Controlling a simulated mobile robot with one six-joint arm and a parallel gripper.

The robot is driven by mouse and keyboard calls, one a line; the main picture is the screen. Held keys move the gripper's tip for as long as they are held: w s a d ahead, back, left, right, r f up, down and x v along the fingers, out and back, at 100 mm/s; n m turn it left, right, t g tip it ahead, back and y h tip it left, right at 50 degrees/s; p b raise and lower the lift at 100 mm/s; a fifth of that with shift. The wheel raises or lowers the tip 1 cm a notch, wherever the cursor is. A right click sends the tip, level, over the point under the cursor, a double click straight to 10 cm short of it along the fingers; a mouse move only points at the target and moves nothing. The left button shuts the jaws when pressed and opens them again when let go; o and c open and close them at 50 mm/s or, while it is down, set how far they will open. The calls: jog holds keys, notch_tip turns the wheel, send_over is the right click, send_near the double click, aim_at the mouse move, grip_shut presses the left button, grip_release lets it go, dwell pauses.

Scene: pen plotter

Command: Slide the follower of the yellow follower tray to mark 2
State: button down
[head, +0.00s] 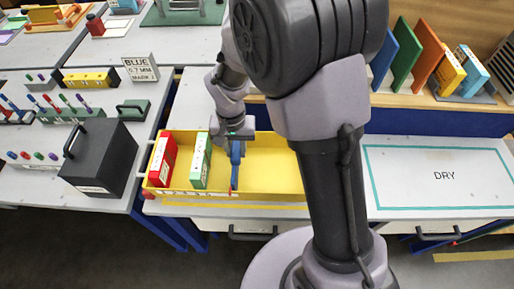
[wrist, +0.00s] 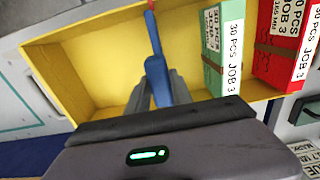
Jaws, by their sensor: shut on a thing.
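The yellow follower tray (head: 275,165) stands on the bench in the head view; its yellow floor also shows in the wrist view (wrist: 85,65). The blue follower (head: 236,172) stands in it, with a thin arm reaching to a red tip at the front rim. My gripper (head: 236,145) comes down from above and is shut on the follower's blue body, which shows between the two grey fingers in the wrist view (wrist: 156,72). A red pack (head: 162,160) and a green pack (head: 201,160) stand left of the follower. The marks along the front rim are too small to read.
A dark grey box (head: 105,155) with a handle stands left of the tray. Coloured boards (head: 408,50) stand in a rack at back right. The tray's right part is empty.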

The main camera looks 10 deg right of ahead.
jog(key=shift+w+a, duration=0.25)
jog(key=shift+a, duration=0.7)
jog(key=c, duration=1.1)
grip_release()
notch_tip(320, 180, up, 18)
jog(key=p, duration=0.6)
jog(key=shift+f, duration=0.25)
